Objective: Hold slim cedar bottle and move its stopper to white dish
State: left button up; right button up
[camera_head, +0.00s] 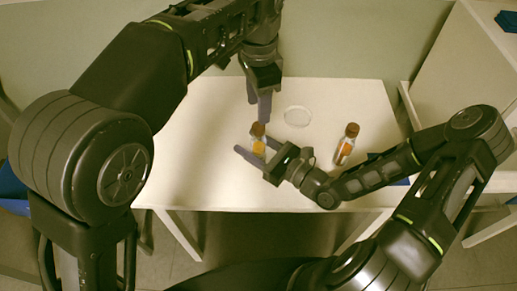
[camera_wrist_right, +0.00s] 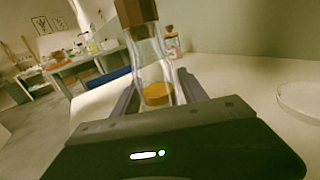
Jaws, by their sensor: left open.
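A clear bottle (camera_head: 258,141) with a brown stopper and orange liquid stands upright on the white table; it also shows close up in the right wrist view (camera_wrist_right: 155,75). My right gripper (camera_head: 258,155) is shut on this bottle, with a finger against each side of its lower body. My left gripper (camera_head: 261,106) is open and points down, above and just behind the stopper, apart from it. The round pale dish (camera_head: 298,116) lies empty to the right of the left gripper, and its edge shows in the right wrist view (camera_wrist_right: 304,100).
Another bottle (camera_head: 347,144) with a brown stopper and a label stands on the table (camera_head: 210,165) to the right, near my right forearm. A small stoppered bottle (camera_wrist_right: 172,44) shows farther off in the right wrist view. The table's left front is clear.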

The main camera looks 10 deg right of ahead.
grip_shut()
dwell(0.3)
dwell(0.4)
